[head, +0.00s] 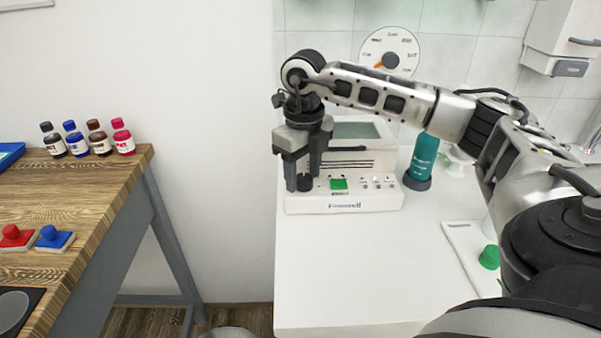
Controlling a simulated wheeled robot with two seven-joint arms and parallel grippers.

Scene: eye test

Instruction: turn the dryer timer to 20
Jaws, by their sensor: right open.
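A white device with a grey-windowed lid (357,131), probably the dryer, stands on the white counter. Its front panel (375,201) carries a green display or button (339,184) and a few small controls. A dark round knob (305,183), probably the timer, sits at the panel's left end. My right gripper (303,181) points down over that end, open, with its fingers around or just in front of the knob. I cannot tell whether they touch it. The knob's marks and setting are too small or hidden to read. My left gripper is not in view.
A teal bottle (423,156) stands close to the device's right side. A green cap (489,257) lies further right on the counter. A round wall dial (401,42) with an orange pointer hangs behind. The white counter (350,275) in front is clear. A wooden table (100,190) stands left.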

